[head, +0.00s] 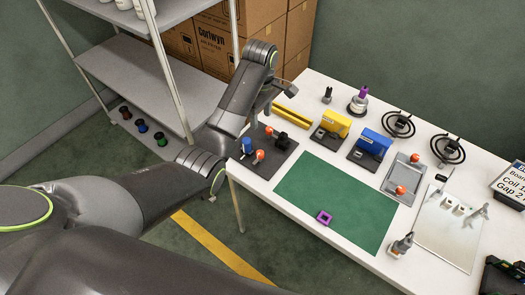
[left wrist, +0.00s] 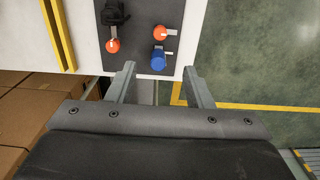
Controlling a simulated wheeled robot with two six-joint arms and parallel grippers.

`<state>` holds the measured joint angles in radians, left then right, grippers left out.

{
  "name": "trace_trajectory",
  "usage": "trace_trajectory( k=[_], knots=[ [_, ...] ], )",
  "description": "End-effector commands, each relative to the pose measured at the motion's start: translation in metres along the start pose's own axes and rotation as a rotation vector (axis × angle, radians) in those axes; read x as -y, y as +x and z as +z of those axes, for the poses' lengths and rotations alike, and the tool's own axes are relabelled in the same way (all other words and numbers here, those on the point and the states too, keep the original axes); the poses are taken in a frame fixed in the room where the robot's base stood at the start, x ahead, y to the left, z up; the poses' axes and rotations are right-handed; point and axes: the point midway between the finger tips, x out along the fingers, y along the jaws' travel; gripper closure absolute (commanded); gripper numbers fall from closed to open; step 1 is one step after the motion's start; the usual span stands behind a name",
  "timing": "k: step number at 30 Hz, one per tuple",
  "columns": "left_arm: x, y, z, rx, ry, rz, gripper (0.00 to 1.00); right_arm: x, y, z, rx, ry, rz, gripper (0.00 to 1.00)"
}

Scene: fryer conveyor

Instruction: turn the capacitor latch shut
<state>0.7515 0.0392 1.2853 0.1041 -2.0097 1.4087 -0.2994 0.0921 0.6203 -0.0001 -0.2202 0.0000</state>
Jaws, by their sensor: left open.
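A dark grey board (head: 262,170) at the table's left end carries a blue cylinder (head: 247,145), which looks like the capacitor. Beside it is an orange knob (head: 260,155) with a pale tab, likely its latch. In the left wrist view the blue cylinder (left wrist: 158,61) appears between my fingertips, and the orange knob (left wrist: 158,33) lies just beyond it, its pale tab pointing right. My left gripper (left wrist: 160,72) is open and empty. Its height above the board is hard to judge. In the head view the gripper (head: 274,103) is partly hidden by my wrist. My right gripper is not visible.
The same board carries a black block (head: 282,138) with a second orange knob (head: 269,131). Yellow rails (head: 292,116), a yellow unit (head: 335,124) and a blue unit (head: 374,142) stand behind. A green mat (head: 335,200) holds a purple square ring (head: 324,217) and is otherwise clear.

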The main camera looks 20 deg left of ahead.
Motion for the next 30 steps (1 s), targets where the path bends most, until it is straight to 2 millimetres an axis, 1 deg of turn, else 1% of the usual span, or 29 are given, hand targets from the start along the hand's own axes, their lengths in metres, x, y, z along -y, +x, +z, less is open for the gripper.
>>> trace_trajectory(
  k=[2,5,11,12,14,17,18,24,27,30],
  knots=[
    [0.0,0.004,0.0,0.0,-0.005,-0.003,0.53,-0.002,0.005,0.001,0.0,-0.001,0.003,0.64],
    [0.0,0.013,0.0,0.0,-0.004,-0.002,0.53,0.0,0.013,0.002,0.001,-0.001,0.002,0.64],
    [0.0,0.037,0.0,0.0,-0.003,-0.001,0.53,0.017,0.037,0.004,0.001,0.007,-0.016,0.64],
    [0.001,0.045,0.0,0.001,-0.003,-0.004,0.53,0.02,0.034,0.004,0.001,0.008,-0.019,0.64],
    [0.001,0.058,0.0,0.001,-0.003,-0.005,0.53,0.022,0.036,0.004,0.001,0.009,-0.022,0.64],
    [0.001,0.076,0.001,0.003,-0.003,-0.006,0.53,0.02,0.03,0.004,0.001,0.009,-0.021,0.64],
    [0.001,0.085,0.001,0.003,-0.003,-0.006,0.53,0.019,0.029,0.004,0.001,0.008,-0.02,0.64],
    [0.001,0.128,0.0,0.001,-0.002,-0.006,0.53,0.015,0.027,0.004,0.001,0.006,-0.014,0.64],
    [0.001,0.146,0.0,0.001,-0.002,-0.005,0.53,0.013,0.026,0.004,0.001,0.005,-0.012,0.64],
    [0.0,0.158,0.0,0.0,-0.002,-0.003,0.53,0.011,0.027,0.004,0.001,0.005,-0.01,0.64]
  ],
)
